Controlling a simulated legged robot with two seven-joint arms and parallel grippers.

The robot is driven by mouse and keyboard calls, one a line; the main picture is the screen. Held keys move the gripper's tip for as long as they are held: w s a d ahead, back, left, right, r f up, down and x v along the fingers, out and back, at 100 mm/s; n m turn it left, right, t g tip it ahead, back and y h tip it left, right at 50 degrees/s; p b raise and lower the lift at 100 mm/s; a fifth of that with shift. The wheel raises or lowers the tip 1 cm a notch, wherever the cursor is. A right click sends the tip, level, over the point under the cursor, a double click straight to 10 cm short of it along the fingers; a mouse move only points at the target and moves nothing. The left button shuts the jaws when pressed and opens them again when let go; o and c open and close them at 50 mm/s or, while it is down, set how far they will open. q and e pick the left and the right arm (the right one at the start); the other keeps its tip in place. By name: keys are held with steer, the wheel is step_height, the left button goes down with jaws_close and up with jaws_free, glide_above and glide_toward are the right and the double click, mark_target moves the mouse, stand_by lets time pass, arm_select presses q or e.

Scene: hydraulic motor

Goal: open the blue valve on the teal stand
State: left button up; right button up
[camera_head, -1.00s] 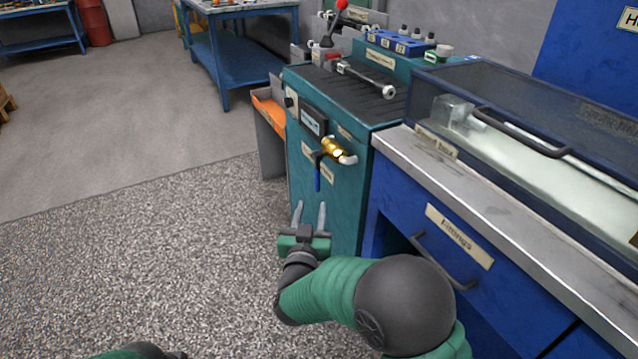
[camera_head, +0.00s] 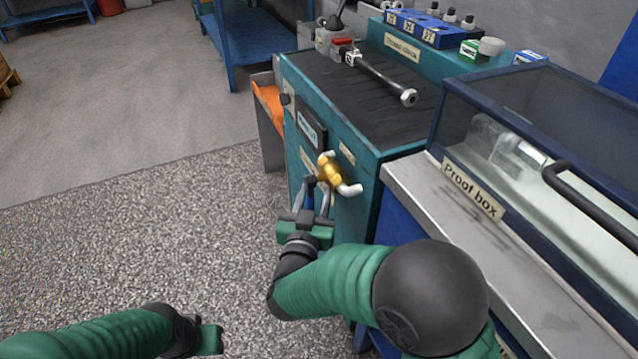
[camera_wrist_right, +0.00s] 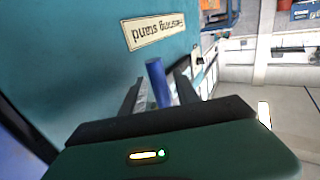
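The teal stand (camera_head: 352,222) is at the centre of the head view. A brass valve body (camera_head: 329,168) with a pale pipe end is on its front. The blue valve handle (camera_head: 308,196) hangs down from it, partly hidden by my right gripper (camera_head: 317,200). In the right wrist view, the blue handle (camera_wrist_right: 158,84) stands between the two fingers of my right gripper (camera_wrist_right: 158,92). The fingers look apart, with a gap beside the handle. My left gripper (camera_head: 209,339) is low in the head view, away from the stand; its fingers are not clear.
A metal bar (camera_head: 380,78) lies on the stand's dark top. The proof box (camera_head: 560,125) sits on a metal-topped blue cabinet (camera_head: 425,200) at the right. An orange bin (camera_head: 267,103) is beside the stand's left side.

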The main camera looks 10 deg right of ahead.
steer(key=shift+a, duration=0.3)
steer(key=shift+c, duration=0.5)
steer(key=shift+d, duration=0.15)
jaws_close()
stand_by(0.5)
